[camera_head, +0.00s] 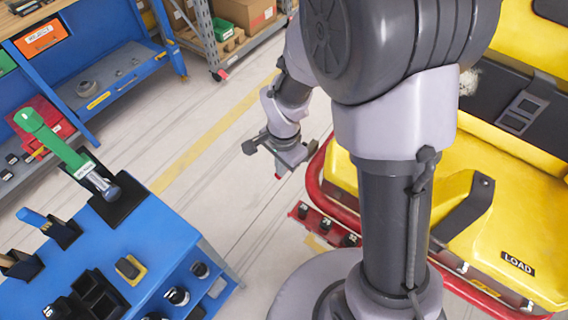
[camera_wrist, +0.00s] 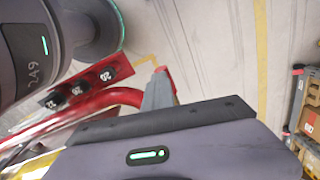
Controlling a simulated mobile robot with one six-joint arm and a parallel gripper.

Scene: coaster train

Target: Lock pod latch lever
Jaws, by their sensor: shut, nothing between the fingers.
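The yellow pod (camera_head: 520,180) stands at the right of the head view, with a red tubular rail (camera_head: 316,178) along its near side. A dark arm-shaped part (camera_head: 466,212) with a bolt is on the pod's yellow side; I cannot tell whether it is the latch lever. My gripper (camera_head: 278,175) hangs over the floor, left of the red rail and apart from it. In the wrist view its red-tipped fingers (camera_wrist: 160,72) are together and empty, beside the rail's curved end (camera_wrist: 122,96). My arm hides part of the pod.
A red strip (camera_wrist: 84,90) with numbered black knobs lies by the rail, near my base. A blue tool cart (camera_head: 165,235) with a green-handled tool (camera_head: 55,140) stands at left. Blue shelving (camera_head: 110,70) is behind it.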

